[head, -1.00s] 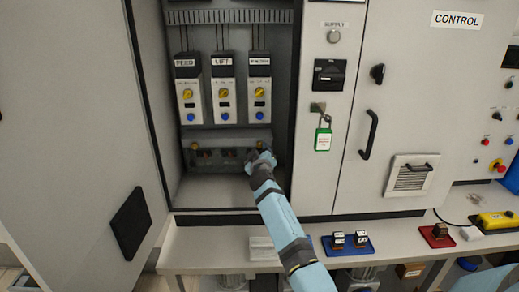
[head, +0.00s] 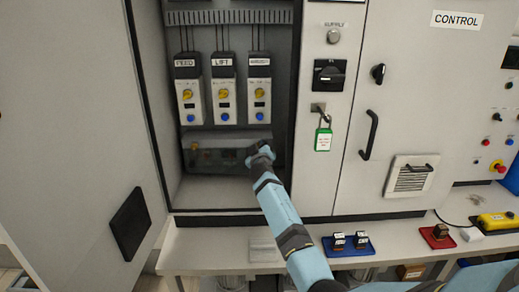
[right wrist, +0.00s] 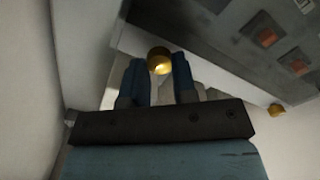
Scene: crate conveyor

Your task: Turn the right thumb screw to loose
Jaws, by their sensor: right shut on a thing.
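The right thumb screw (right wrist: 159,60) is a round brass knob at the end of a grey panel. In the right wrist view it sits between the tips of my right gripper (right wrist: 159,72), which is shut on it. In the head view my right gripper (head: 258,156) is at the panel's right end and hides this screw. The left thumb screw (head: 194,146) shows at the panel's other end, and also in the right wrist view (right wrist: 276,110). The grey panel (head: 225,138) sits low in the open cabinet. My left gripper is not in view.
Three modules with yellow and blue knobs, one labelled LIFT (head: 222,90), hang above the panel. A green padlock (head: 323,138) hangs right of the cabinet opening. The open door (head: 75,120) stands at left. A blue tray (head: 347,250) with small blocks lies on the ledge below.

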